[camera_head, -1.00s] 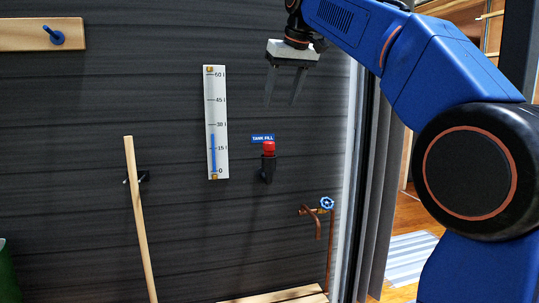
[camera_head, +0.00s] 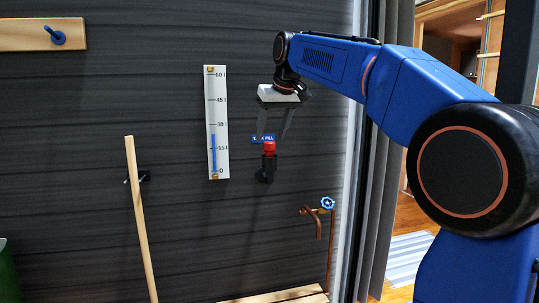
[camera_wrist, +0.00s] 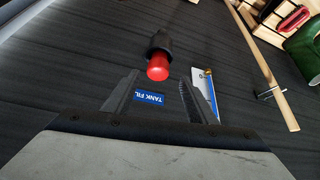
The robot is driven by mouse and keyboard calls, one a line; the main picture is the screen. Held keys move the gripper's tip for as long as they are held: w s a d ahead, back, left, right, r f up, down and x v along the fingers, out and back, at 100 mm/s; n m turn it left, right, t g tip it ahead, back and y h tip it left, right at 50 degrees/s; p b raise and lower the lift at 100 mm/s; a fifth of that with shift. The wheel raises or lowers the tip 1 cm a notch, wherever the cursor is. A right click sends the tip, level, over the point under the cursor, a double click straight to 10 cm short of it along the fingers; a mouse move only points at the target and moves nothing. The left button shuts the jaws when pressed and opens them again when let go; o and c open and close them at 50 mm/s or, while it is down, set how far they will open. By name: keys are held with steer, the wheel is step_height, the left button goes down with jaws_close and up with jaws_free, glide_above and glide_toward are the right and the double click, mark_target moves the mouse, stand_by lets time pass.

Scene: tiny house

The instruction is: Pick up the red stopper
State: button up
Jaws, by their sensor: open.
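The red stopper (camera_head: 269,147) sits on top of a black pipe fitting (camera_head: 268,166) on the dark wall, under a blue "TANK FILL" label. My gripper (camera_head: 271,140) is open and empty, pointing down, with its fingertips close to the stopper's height. In the wrist view the red stopper (camera_wrist: 158,66) lies just beyond the fingertips, roughly between their lines, with the black fitting (camera_wrist: 161,42) behind it. My gripper (camera_wrist: 165,76) shows both fingers spread, and the label (camera_wrist: 149,98) shows between them. I cannot tell whether either finger touches the stopper.
A white gauge strip (camera_head: 221,120) is on the wall left of the stopper. A copper tap with a blue handwheel (camera_head: 327,203) is below right. A wooden pole (camera_head: 139,215) leans at left. A wooden surface (camera_head: 285,295) is below.

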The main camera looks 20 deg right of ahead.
mark_target(270, 142)
steer(key=x, duration=0.5)
steer(key=shift+d, duration=0.2)
steer(key=shift+c, duration=0.7)
steer(key=c, duration=1)
